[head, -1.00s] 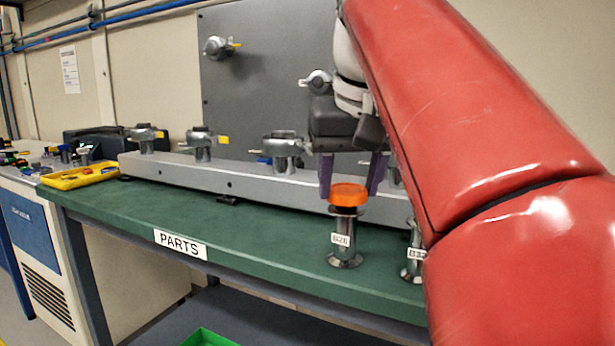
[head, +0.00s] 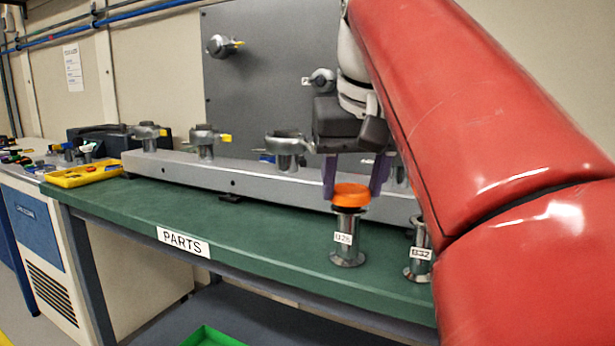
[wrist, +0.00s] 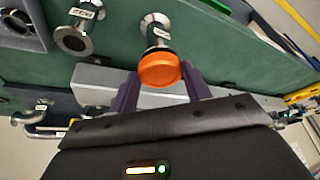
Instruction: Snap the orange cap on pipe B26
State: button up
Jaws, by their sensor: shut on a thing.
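The orange cap (head: 351,195) is at the top end of pipe B26 (head: 347,242), an upright steel pipe with a round foot and a white label. I cannot tell whether the cap is fully seated. My gripper (head: 355,178) comes down from above with its two purple fingers on either side of the cap, shut on it. In the wrist view, the cap (wrist: 159,70) sits between the fingertips of my gripper (wrist: 158,82) and hides the pipe's rim; part of pipe B26 (wrist: 154,28) shows beyond it.
A second pipe, labelled B32 (head: 418,262), stands close to the right, partly behind my arm. Behind is a long grey rail (head: 245,184) with several clamps. The green bench (head: 140,205) is clear left of B26. A yellow tray (head: 75,179) lies at far left.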

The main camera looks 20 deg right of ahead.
jog(key=shift+f+b, duration=0.35)
jog(key=shift+f, duration=0.2)
jog(key=o, duration=1)
jog(key=shift+r, duration=0.15)
jog(key=d+p+v, duration=0.1)
jog(key=p+v, duration=0.2)
jog(key=v, duration=0.4)
jog(key=shift+a+r, duration=0.3)
jog(key=shift+a, duration=0.25)
jog(key=shift+s+a, duration=0.1)
jog(key=shift+s, duration=0.05)
